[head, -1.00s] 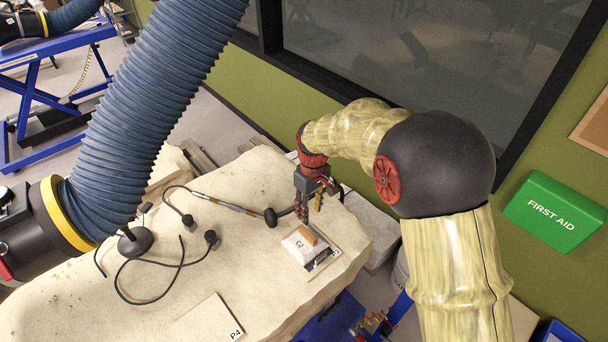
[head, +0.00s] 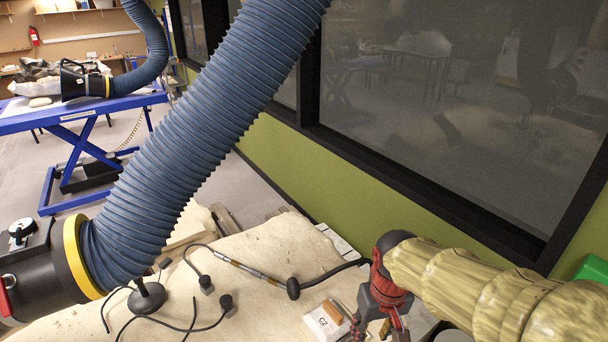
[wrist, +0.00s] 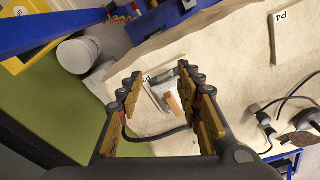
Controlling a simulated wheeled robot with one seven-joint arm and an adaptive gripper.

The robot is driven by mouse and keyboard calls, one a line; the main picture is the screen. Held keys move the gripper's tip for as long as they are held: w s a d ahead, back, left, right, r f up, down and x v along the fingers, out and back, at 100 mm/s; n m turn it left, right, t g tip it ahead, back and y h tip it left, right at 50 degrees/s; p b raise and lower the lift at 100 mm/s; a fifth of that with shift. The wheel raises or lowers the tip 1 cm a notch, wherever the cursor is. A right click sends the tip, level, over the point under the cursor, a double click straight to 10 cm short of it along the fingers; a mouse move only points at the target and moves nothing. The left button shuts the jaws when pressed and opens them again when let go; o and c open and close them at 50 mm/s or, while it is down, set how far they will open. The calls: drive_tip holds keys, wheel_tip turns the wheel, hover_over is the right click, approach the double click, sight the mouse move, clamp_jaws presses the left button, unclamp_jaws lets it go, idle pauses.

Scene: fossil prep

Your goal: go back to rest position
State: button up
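My gripper (head: 385,332) is at the bottom right of the head view, just right of a white card marked C2 (head: 318,324). In the wrist view its two fingers (wrist: 160,84) are spread wide with nothing held between them. The card lies on the pale stone slab (head: 265,240), with a small orange-brown block (head: 331,309) on it. The block also shows in the wrist view (wrist: 174,103), beyond the fingertips and apart from them. The fingertips are cut off by the lower edge of the head view.
A thick blue hose (head: 195,150) with a black and yellow nozzle (head: 70,255) crosses the left of the head view. Cables and a thin tool (head: 248,269) lie on the slab. A dark-framed window (head: 440,110) stands behind. A white tub (wrist: 77,54) is beside the slab.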

drive_tip(key=s+d+f+m+t+b, duration=0.1)
drive_tip(key=s+d+f+t+b, duration=0.2)
drive_tip(key=s+b, duration=0.7)
drive_tip(key=shift+d+m+t+b, duration=0.4)
drive_tip(key=shift+d+t+b, duration=0.35)
drive_tip(key=shift+b, duration=0.5)
drive_tip(key=shift+s+a, duration=0.1)
